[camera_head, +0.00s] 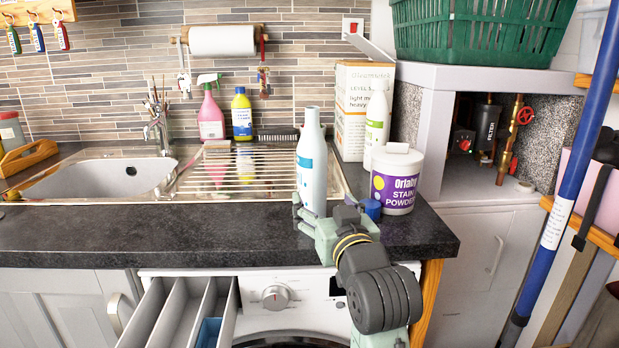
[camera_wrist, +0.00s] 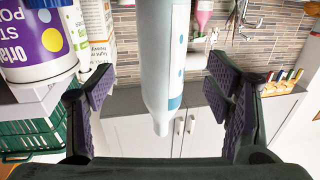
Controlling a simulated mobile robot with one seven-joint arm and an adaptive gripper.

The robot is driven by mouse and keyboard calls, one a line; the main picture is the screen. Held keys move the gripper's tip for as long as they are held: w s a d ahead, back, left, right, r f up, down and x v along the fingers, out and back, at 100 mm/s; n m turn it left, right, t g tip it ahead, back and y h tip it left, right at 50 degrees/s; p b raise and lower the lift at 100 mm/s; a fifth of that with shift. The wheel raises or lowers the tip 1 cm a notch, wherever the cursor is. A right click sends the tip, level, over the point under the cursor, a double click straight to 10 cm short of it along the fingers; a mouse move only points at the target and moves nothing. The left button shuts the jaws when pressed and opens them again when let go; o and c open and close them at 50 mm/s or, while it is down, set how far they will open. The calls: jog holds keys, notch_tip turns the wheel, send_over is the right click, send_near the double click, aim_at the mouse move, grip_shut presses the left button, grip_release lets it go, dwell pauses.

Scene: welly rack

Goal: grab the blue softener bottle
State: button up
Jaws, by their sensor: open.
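The blue softener bottle (camera_head: 311,172) is pale blue with a blue and white label and a narrow top. It stands upright on the dark worktop near the front edge, right of the sink. My gripper (camera_head: 322,214) is low at the bottle's front right side in the head view. In the wrist view, which is upside down, the bottle (camera_wrist: 165,70) lies between the spread fingers of my gripper (camera_wrist: 160,92). Gaps show on both sides of the bottle there, so the fingers look apart from it. The gripper hides part of the bottle's lower end in the head view.
The wire drainer (camera_head: 240,172) is left. An open drawer (camera_head: 178,312) juts out below the worktop.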

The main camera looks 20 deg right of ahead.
aim_at(312, 184)
jog(key=w, duration=0.3)
jog(key=w+p, duration=0.1)
jog(key=w, duration=0.2)
jog(key=w+p, duration=0.1)
jog(key=w, duration=0.2)
jog(key=shift+d+r, duration=0.2)
jog(key=shift+d, duration=0.15)
jog(key=shift+c, duration=0.4)
jog(key=c, duration=1.5)
